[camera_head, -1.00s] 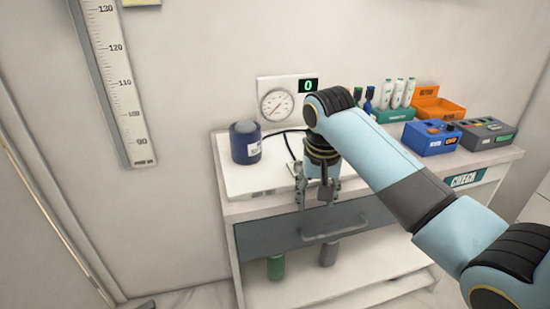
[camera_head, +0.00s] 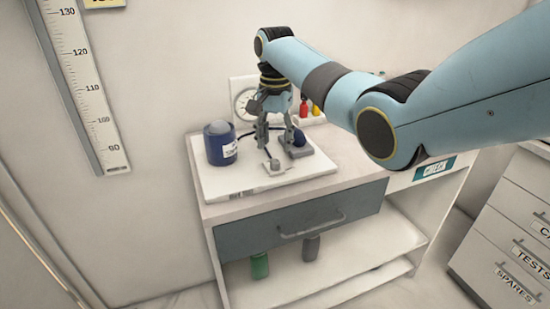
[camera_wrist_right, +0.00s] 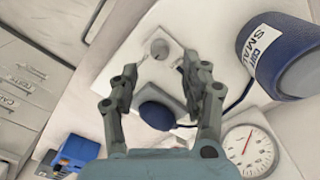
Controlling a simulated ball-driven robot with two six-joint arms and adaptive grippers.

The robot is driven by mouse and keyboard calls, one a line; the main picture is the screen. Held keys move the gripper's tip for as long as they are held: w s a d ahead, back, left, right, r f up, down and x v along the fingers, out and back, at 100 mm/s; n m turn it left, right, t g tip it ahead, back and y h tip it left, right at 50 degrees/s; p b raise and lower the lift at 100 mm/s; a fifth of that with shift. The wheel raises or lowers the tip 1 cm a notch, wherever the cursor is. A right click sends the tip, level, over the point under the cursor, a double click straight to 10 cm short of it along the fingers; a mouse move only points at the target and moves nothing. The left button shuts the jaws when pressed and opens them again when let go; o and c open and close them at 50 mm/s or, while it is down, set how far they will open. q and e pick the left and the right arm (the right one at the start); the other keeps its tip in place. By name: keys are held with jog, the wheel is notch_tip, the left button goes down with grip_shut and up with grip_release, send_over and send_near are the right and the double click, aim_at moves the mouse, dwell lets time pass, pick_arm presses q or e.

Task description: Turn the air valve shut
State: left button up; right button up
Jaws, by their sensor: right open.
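The air valve (camera_head: 272,166) looks like a small pale round knob on a light block, lying on the white board (camera_head: 225,186); it also shows in the right wrist view (camera_wrist_right: 160,48). My right gripper (camera_head: 277,143) points down above the board with its fingers spread and empty. In the right wrist view my right gripper (camera_wrist_right: 158,70) has the valve just beyond and between its fingertips, apart from both. A dark blue bulb (camera_wrist_right: 156,115) sits on a grey base between the fingers' lower parts. My left gripper is in neither view.
A blue cuff roll (camera_head: 220,148) stands upright on the board's left, with a dark hose by it. The gauge (camera_head: 243,101) behind is partly hidden by my right gripper. A drawer (camera_head: 300,222) is closed below.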

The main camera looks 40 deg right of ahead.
aim_at(275, 161)
notch_tip(275, 161, down, 6)
jog(key=shift+r, duration=0.15)
grip_shut()
dwell(0.3)
